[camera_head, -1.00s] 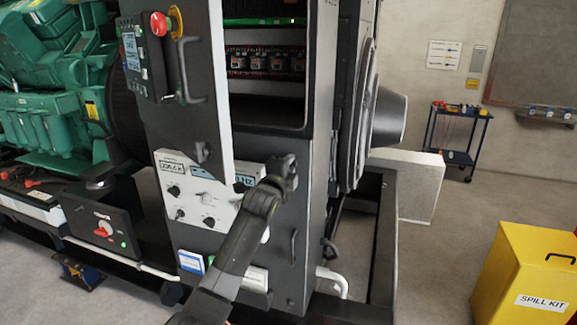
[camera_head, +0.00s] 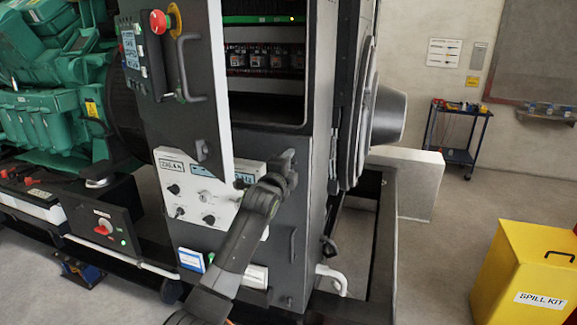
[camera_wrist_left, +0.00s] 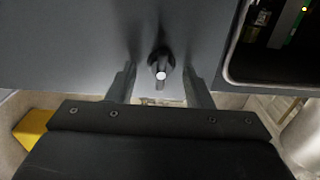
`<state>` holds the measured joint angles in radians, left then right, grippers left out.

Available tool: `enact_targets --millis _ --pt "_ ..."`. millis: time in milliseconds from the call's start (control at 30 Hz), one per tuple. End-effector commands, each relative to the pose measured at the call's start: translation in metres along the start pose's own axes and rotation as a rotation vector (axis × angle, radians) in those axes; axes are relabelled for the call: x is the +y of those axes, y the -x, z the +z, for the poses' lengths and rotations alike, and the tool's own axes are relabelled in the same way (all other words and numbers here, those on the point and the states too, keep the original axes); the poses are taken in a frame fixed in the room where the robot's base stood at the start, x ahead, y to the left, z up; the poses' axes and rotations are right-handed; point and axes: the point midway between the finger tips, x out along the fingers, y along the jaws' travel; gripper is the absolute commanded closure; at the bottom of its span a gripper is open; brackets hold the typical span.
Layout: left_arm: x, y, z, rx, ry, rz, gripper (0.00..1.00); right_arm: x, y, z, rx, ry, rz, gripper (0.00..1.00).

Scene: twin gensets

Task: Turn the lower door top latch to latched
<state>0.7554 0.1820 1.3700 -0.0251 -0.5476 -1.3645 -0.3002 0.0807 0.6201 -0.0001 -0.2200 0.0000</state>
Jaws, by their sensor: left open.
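The lower door top latch (camera_wrist_left: 160,64) is a small dark knob with a pale round end on the grey lower door (camera_wrist_left: 70,45) in the left wrist view. My left gripper (camera_wrist_left: 160,88) is open, with one finger on each side of the latch and a gap to each. In the head view my left gripper (camera_head: 287,162) is at the upper part of the lower door (camera_head: 272,235) and hides the latch there. I cannot tell the latch's turn position. My right gripper is not in view.
The upper door (camera_head: 185,100) stands open beside the cabinet opening (camera_head: 265,95). A door handle (camera_head: 293,245) lies below my gripper. A white control panel (camera_head: 205,190) is to the left. A yellow spill kit box (camera_head: 525,270) stands at the right, with bare floor before it.

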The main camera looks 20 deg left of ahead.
Motion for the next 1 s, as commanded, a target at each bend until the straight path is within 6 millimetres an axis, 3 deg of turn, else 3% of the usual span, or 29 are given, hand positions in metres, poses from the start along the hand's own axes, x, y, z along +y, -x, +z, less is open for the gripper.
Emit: enact_targets --millis 367,1000 --pt "0.002 0.017 0.000 0.000 0.001 -0.002 0.54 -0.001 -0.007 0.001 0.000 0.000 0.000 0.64" --pt "0.002 0.110 0.000 0.000 -0.001 -0.003 0.54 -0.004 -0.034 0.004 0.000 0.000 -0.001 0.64"
